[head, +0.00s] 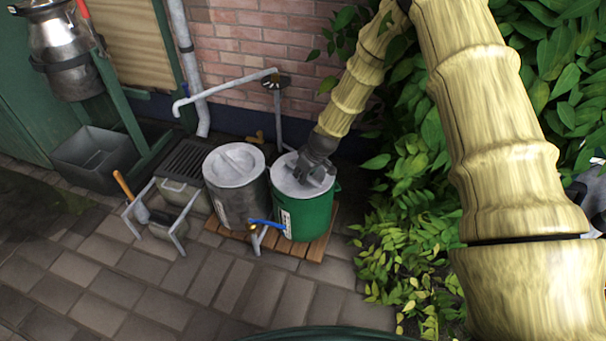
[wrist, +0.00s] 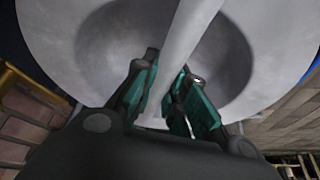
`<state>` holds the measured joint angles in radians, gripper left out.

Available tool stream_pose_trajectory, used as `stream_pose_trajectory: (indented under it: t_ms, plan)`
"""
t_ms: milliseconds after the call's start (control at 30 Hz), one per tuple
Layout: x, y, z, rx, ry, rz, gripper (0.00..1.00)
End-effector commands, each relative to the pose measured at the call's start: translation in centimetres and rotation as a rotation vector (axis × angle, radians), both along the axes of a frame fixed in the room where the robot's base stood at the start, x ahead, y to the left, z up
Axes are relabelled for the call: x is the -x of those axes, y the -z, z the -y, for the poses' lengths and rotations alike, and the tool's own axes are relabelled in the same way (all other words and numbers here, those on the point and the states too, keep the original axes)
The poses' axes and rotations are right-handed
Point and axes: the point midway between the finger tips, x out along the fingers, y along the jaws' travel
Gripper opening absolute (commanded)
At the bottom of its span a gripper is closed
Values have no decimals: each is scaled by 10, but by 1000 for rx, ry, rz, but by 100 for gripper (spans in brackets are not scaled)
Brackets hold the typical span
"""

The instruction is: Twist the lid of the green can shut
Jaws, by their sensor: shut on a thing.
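The green can (head: 304,216) stands upright on a wooden slatted board beside the grey can. Its grey lid (head: 288,180) sits on top; whether it is fully seated I cannot tell. My gripper (head: 318,172) is over the lid, reaching down from the upper right. In the wrist view the pale lid (wrist: 270,30) fills the top, with a raised bar handle (wrist: 186,38) across a round recess. My gripper's teal fingers (wrist: 168,100) are on either side of the bar and shut on it. The fingers hide the bar's near end.
A grey lidded can (head: 236,205) stands close on the left. A blue-handled tap (head: 266,223) is in front of both cans. Leafy bushes (head: 400,230) crowd the right, a pipe (head: 225,90) and brick wall the back.

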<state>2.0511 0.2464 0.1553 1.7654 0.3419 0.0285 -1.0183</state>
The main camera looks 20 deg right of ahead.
Motion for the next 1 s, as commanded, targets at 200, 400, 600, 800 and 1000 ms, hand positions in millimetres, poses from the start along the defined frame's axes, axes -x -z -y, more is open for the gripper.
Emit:
stream_pose_trajectory:
  t_ms: [200, 400, 600, 800, 1000]
  plan:
    - [-1, -1, 0, 0, 0, 1, 38]
    - [0, 0, 0, 0, 1, 0, 38]
    - [1, -3, 0, 0, 1, 0, 38]
    - [7, -22, 4, 0, 2, 1, 38]
    - [17, -49, 9, 0, 1, 2, 38]
